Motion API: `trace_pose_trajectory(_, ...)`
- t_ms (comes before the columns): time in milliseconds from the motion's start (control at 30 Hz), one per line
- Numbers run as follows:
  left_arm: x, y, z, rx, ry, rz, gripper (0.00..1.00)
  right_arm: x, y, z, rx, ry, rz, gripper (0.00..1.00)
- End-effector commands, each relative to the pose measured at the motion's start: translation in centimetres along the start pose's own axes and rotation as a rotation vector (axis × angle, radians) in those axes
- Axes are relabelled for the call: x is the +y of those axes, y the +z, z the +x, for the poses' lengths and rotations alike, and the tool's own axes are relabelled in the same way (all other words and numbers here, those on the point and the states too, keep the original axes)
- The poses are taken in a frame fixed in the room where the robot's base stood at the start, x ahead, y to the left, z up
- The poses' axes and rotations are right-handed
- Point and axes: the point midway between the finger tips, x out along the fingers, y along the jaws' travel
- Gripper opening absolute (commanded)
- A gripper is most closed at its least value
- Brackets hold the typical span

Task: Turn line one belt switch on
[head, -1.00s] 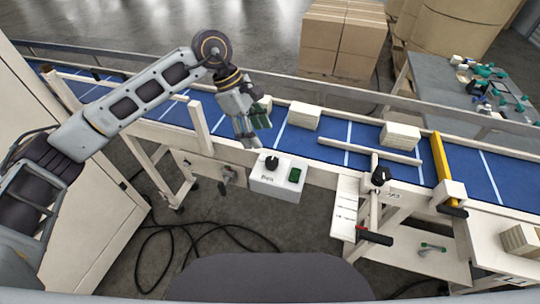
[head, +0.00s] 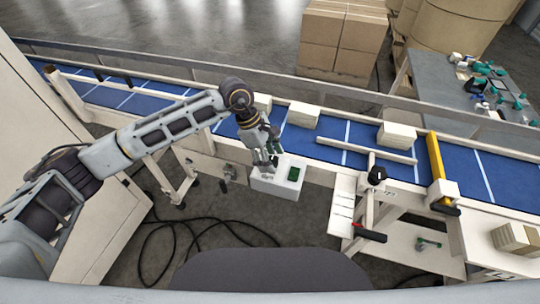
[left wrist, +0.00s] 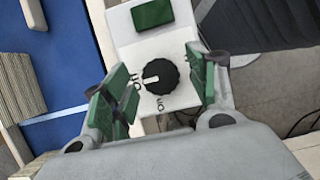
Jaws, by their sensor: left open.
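A white switch box (head: 276,184) is fixed on the near side of the conveyor frame. In the left wrist view its black rotary knob (left wrist: 160,76) has a white pointer line and lettering beside it. A green rectangular button (head: 293,173) is on the same box; it also shows in the left wrist view (left wrist: 152,13). My left gripper (head: 267,163) is over the knob side of the box. In the left wrist view its green-padded fingers (left wrist: 160,88) are open, one on each side of the knob. I cannot tell whether they touch it. My right gripper is not in view.
The blue belt (head: 345,131) carries several cream stacks (head: 397,136). A yellow bar (head: 436,157) crosses it on the right. Black cables (head: 175,235) lie on the floor.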

Motion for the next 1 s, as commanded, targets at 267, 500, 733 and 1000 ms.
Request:
trace_pose_trajectory(267,-0.01,-0.01,0.06,0.0,0.0,0.0,0.55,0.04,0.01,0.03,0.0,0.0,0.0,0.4)
trace_pose_trajectory(500,-0.01,0.0,0.04,0.0,0.0,0.001,0.24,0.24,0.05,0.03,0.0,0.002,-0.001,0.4)
trace_pose_trajectory(733,0.0,-0.01,0.03,0.0,0.001,-0.001,0.14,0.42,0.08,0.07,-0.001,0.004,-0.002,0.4)
trace_pose_trajectory(1000,-0.01,-0.02,0.1,0.0,0.013,-0.026,0.14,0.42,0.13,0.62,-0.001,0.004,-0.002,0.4)
